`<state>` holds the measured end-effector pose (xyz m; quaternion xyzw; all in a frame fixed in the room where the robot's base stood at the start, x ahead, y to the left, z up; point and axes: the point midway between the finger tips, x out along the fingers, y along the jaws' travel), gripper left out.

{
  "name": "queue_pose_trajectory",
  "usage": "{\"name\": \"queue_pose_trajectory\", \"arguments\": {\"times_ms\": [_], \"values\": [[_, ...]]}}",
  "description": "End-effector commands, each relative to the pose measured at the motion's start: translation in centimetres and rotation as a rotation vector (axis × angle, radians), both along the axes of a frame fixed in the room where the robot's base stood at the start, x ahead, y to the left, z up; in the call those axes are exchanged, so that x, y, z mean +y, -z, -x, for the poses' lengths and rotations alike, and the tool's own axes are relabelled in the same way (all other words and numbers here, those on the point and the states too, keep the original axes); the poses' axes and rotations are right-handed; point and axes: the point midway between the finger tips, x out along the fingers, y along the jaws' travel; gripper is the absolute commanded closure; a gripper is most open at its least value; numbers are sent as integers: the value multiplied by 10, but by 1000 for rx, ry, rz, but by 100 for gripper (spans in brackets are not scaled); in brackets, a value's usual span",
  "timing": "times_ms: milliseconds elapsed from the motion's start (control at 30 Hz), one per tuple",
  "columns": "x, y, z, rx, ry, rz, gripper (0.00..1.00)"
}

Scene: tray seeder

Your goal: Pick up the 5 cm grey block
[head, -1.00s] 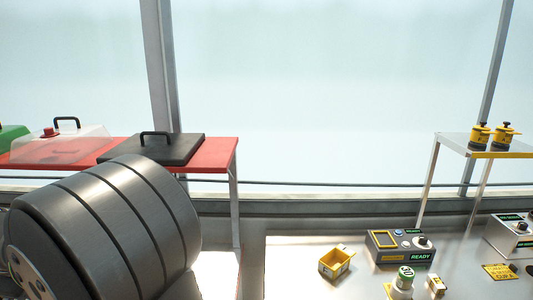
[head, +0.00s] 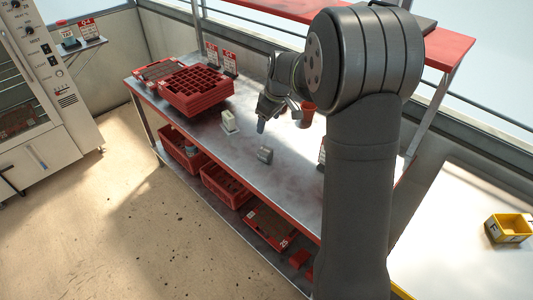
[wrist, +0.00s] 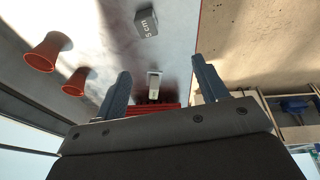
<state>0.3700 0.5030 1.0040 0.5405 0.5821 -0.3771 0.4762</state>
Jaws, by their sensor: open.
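In the wrist view the grey block (wrist: 146,22) is at the top middle, with "5 cm" marked on one face. My gripper (head: 278,117) hangs above the bench, behind the block in the head view and apart from it. In the wrist view the two fingers of my gripper (wrist: 161,75) are spread wide with nothing held between them. The block appears beyond the fingertips there.
A pale upright object (head: 229,121) stands on the bench left of the block. Red stacked trays (head: 195,105) stand farther left. Red cups (wrist: 45,55) stand on the bench, beside my gripper. Bench around the block is clear. Red crates (head: 226,186) sit on the shelf below.

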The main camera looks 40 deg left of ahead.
Motion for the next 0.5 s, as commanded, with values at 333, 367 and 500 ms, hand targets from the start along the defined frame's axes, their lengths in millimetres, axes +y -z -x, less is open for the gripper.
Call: {"name": "queue_pose_trajectory", "arguments": {"times_ms": [333,367,500], "values": [[-2,48,-49,96,-47,-113,34],[-1,51,-49,97,-48,-114,34],[9,76,-47,98,-48,-112,34]]}}
